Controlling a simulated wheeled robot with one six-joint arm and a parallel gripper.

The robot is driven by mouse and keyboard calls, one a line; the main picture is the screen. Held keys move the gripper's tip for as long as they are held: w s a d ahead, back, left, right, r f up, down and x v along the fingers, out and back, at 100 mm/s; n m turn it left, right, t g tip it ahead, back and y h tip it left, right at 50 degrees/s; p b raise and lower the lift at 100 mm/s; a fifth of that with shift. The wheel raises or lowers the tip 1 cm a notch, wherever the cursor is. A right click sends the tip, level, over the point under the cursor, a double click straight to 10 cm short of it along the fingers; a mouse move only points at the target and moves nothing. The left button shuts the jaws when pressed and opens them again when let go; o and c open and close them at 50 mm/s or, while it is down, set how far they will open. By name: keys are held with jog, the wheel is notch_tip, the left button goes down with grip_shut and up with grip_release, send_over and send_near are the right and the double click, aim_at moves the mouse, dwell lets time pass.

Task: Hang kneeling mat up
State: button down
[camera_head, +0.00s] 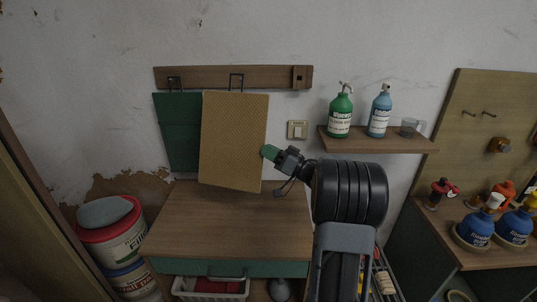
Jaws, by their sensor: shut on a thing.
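A tan, textured flat mat (233,140), which I take as the kneeling mat, is upright in front of the wall, slightly tilted, its lower edge just above the wooden worktop. My gripper (267,152), with green at its tip, is shut on the mat's right edge. A wooden rail (215,77) on the wall carries a dark hook (236,80) right above the mat's top edge. I cannot tell whether the mat is on this hook. A green mat (178,130) hangs below the left hook (174,84), partly hidden behind the tan mat.
The wooden worktop (220,228) below is clear. A light switch (297,129) is on the wall to the right. Buckets (112,245) stand at the lower left.

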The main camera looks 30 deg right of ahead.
jog(key=w+d, duration=0.1)
jog(key=w, duration=0.2)
jog(key=shift+d, duration=0.4)
jog(key=shift+d+f, duration=0.1)
jog(key=shift+w+d, duration=0.15)
jog(key=shift+d, duration=0.05)
jog(key=shift+w+d+p, duration=0.1)
jog(key=shift+w+p, duration=0.1)
jog(key=shift+p, duration=0.1)
dwell(0.4)
jog(key=shift+w+d+f, duration=0.2)
jog(key=shift+w+d, duration=0.3)
jog(key=shift+w, duration=0.35)
